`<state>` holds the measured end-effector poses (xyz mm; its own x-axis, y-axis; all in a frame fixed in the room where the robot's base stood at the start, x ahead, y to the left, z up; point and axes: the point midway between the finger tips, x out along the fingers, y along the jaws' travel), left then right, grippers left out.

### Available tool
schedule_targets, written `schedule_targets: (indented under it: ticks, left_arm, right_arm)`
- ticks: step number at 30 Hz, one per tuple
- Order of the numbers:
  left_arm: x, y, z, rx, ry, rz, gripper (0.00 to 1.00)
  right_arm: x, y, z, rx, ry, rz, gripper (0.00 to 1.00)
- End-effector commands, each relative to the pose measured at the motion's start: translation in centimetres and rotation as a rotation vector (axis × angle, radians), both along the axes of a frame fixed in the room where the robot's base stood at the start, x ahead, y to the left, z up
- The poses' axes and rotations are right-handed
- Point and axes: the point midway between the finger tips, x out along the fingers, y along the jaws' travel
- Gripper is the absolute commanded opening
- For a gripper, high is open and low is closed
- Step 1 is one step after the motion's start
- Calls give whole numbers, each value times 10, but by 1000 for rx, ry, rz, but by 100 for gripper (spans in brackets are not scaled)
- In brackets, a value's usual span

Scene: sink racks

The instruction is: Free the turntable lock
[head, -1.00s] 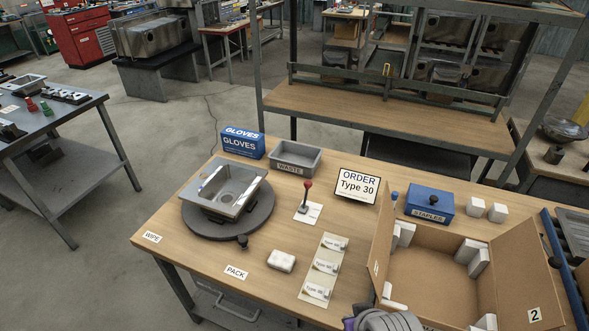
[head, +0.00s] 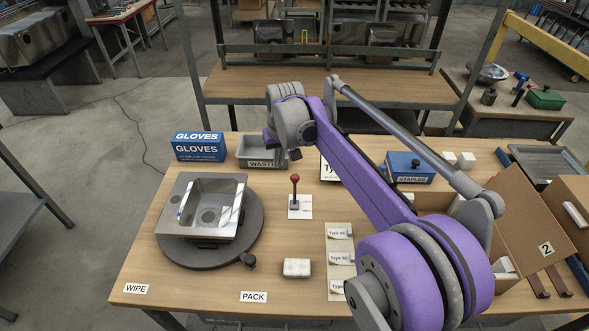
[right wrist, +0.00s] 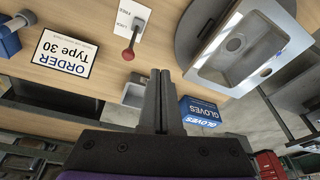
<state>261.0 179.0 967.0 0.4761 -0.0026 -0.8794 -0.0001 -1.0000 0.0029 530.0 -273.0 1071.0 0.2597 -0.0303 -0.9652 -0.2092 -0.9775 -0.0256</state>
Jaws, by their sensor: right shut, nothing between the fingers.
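A lever with a red knob (head: 294,179) stands upright on a white label card (head: 300,212), right of the turntable. The lever also shows in the right wrist view (right wrist: 128,54). My right gripper (head: 281,150) is above the bench near the grey bin, behind the lever and apart from it. Its fingers (right wrist: 160,74) are shut and empty. My left gripper is not in view.
The grey waste bin (head: 259,145) and blue gloves box (head: 200,147) stand behind the turntable. The order sign (right wrist: 65,54) and blue staples box (head: 410,167) are to the right. A white block (head: 297,268) lies in front. My arm hides part of the open carton (head: 535,220).

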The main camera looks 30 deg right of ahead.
Motion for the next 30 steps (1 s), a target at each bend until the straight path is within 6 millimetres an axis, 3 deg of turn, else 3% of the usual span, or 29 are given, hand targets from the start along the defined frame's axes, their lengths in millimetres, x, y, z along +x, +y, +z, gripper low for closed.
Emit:
schedule_targets:
  ticks: [1,3,10,18,23,30]
  left_arm:
    - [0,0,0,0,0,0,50]
    - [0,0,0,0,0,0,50]
    - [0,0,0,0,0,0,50]
    - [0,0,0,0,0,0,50]
    - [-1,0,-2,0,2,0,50]
    - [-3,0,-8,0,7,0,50]
  right_arm:
    - [22,-15,-5,5,17,-20,0]
    - [46,-33,-12,14,41,-43,0]
    - [100,-88,-50,43,112,-109,0]
    - [118,-117,-80,61,150,-145,0]
    - [120,-119,-94,63,154,-146,0]
    - [125,-119,-141,62,153,-147,0]
